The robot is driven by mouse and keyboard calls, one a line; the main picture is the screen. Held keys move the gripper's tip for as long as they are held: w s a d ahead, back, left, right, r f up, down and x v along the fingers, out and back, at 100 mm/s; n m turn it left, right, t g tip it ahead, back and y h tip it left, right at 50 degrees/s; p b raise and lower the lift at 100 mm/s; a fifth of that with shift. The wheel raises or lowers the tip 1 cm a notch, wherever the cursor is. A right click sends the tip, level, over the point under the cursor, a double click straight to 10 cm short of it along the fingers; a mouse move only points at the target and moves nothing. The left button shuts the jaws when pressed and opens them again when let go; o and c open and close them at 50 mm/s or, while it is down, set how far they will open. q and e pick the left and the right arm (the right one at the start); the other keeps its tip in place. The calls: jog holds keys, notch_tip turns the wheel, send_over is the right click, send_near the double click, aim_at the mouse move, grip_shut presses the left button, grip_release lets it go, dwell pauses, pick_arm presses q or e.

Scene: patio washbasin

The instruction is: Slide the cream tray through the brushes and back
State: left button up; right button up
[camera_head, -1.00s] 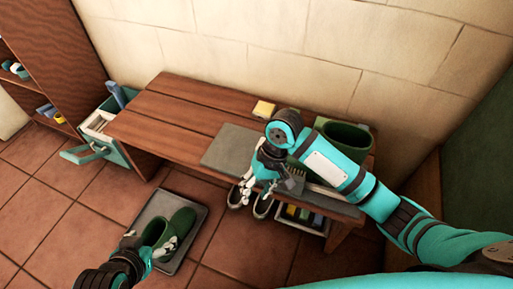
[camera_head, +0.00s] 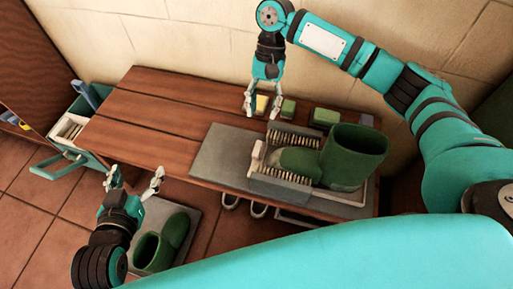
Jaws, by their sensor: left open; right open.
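The cream tray (camera_head: 257,157) lies on the grey mat (camera_head: 222,165) on the bench, mostly hidden by the boot and brushes; its cream left end shows. A green boot (camera_head: 352,157) stands on it, toe to the left. The toe lies between two bristled brushes, a back one (camera_head: 295,140) and a front one (camera_head: 280,187). My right gripper (camera_head: 260,107) is open, pointing down behind the tray's left end near a yellow block (camera_head: 262,104). My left gripper (camera_head: 135,179) is open and empty, in front of the bench's left part.
Green blocks (camera_head: 288,109) (camera_head: 324,117) sit at the bench's back. A second green boot (camera_head: 160,245) is on a floor tray (camera_head: 203,217). A teal crate (camera_head: 75,125) stands left. The bench's left planks (camera_head: 150,115) are bare.

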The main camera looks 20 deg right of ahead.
aim_at(257, 147)
jog(key=b+x, duration=0.2)
jog(key=x, duration=0.5)
jog(key=shift+f, duration=0.35)
jog(key=b+x, duration=0.2)
jog(key=x, duration=0.3)
jog(key=shift+s+f, duration=0.1)
pick_arm(q)
notch_tip(257, 147, up, 19)
jog(key=s+d+t+h, duration=0.2)
jog(key=t+h, duration=0.2)
jog(key=t, duration=0.8)
jog(key=shift+t, duration=0.3)
pick_arm(e)
jog(key=shift+a+f, duration=0.1)
jog(key=shift+f, duration=0.15)
pick_arm(q)
jog(key=shift+d+f, duration=0.1)
jog(key=shift+w, duration=0.1)
pick_arm(e)
grip_shut()
